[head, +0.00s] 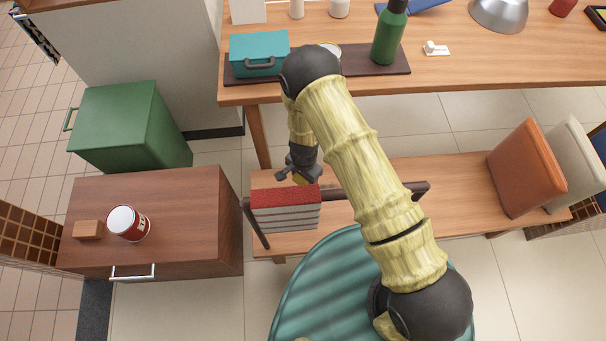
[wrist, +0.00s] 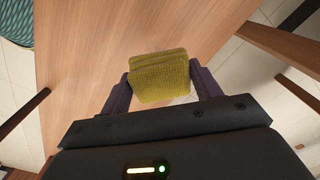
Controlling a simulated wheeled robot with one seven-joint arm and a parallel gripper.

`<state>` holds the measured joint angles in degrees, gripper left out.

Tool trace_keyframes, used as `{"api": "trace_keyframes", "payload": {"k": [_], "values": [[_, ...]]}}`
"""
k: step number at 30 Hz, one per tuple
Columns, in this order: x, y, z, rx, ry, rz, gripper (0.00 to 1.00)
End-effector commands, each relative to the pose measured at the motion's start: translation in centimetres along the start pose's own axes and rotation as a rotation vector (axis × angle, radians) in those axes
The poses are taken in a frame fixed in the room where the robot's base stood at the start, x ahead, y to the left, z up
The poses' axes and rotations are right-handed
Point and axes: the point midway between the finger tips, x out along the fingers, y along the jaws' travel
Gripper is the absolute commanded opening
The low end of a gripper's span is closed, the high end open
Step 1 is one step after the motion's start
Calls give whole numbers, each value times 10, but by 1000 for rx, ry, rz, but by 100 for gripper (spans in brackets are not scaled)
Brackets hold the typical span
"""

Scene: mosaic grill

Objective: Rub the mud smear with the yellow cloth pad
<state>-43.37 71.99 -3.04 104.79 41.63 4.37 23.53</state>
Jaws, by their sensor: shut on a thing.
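My gripper (head: 298,170) is shut on the yellow cloth pad, with one finger on each side of it in the wrist view (wrist: 159,84). The pad (wrist: 160,68) is a ribbed, yellow-green block. The gripper is over the left part of the low wooden bench (head: 455,178), behind the red-topped block. The bench's wood (wrist: 110,45) fills much of the wrist view. I cannot tell whether the pad touches it. I cannot make out the mud smear in either view.
A red-topped, grey-striped block (head: 285,210) stands by a dark rail (head: 420,189) close to my gripper. An orange cushion-like block (head: 526,170) is at the bench's right. A wooden cabinet (head: 190,215) with a can (head: 128,223) is left. A higher table (head: 460,70) is behind.

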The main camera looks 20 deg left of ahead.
Motion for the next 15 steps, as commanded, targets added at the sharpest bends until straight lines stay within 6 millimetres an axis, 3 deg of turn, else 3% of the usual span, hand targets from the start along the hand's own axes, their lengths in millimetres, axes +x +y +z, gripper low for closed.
{"api": "trace_keyframes", "payload": {"k": [15], "values": [[-3,0,-1,-2,0,-1,42]]}}
